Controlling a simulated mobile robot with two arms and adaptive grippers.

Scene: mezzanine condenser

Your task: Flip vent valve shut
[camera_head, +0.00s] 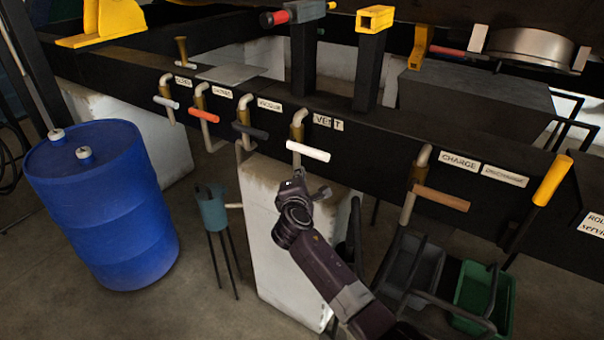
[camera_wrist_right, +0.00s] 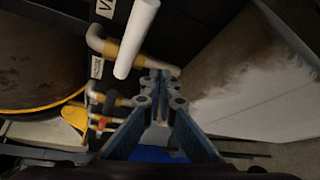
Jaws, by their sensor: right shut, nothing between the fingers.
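The vent valve is on the black frame beside a "VENT" label (camera_head: 328,122). Its white handle (camera_head: 308,151) sticks out sideways to the right from the pipe. In the right wrist view the white handle (camera_wrist_right: 137,38) is large and close, up and left of the fingers. My right gripper (camera_head: 298,178) is just below the handle, its fingers shut and empty. In the wrist view the right gripper's fingertips (camera_wrist_right: 160,88) are together, and a gap to the handle shows. My left gripper is not in view.
Other valves line the frame: a dark handle (camera_head: 250,131) and an orange-red handle (camera_head: 203,115) to the left, and an orange-brown handle (camera_head: 441,198) by the "CHARGE" label. A white block (camera_head: 272,235) stands below. A blue drum (camera_head: 103,205) is at left.

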